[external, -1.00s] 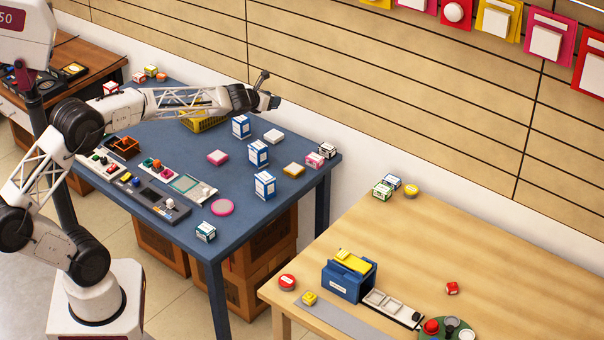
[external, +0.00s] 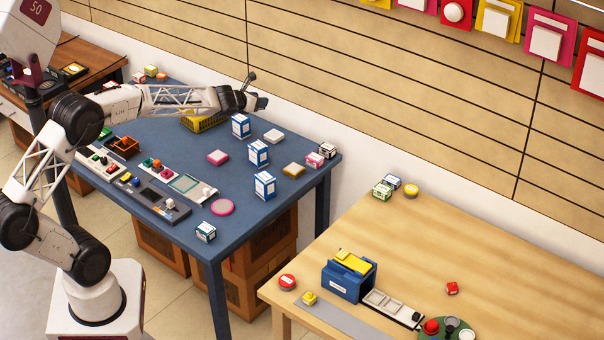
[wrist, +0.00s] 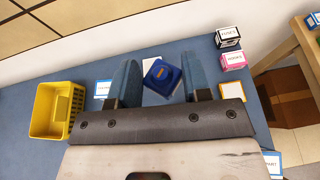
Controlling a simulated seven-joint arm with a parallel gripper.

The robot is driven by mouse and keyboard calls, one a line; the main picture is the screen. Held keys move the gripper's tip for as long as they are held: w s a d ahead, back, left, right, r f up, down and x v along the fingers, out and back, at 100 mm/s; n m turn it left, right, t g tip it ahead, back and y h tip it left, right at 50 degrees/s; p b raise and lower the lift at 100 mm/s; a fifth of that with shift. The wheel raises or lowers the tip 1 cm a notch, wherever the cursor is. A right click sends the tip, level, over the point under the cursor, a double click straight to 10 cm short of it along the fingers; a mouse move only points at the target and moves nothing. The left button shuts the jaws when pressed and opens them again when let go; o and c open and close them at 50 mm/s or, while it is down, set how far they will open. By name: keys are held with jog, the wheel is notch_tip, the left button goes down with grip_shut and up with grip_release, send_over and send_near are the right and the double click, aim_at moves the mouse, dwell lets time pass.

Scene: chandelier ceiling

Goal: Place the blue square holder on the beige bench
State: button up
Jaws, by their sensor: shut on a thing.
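The blue square holder (wrist: 162,78) is between the two fingers of my gripper (wrist: 160,82) in the wrist view, with a small orange mark on its face. My gripper is shut on it and holds it above the blue table. In the external view my gripper (external: 258,101) is over the far side of the blue table, near the wall. The holder is too small there to tell from the fingers. The beige bench (external: 480,240) stands at the lower right of the external view, well apart from my gripper.
The blue table (external: 245,222) holds several blue-and-white boxes (external: 258,153), a yellow basket (external: 205,124) and trays. On the bench are a blue box with a yellow top (external: 347,281), a red round item (external: 287,282) and a green round tray (external: 440,329).

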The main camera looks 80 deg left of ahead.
jog(key=s+a+f, duration=0.2)
jog(key=s+f, duration=0.2)
jog(key=s, duration=0.7)
jog(key=s+a+f, duration=0.2)
jog(key=s+f, duration=0.3)
jog(key=s, duration=0.6)
jog(key=s+a+f, duration=0.3)
jog(key=s+f, duration=0.2)
jog(key=s, duration=0.6)
jog(key=shift+s+m+t+h, duration=0.25)
jog(key=shift+m+t+h, duration=0.05)
jog(key=shift+m+h, duration=0.1)
jog(key=shift+f, duration=2.2)
jog(key=shift+f, duration=0.1)
jog(key=shift+f, duration=1.7)
jog(key=shift+f, duration=0.1)
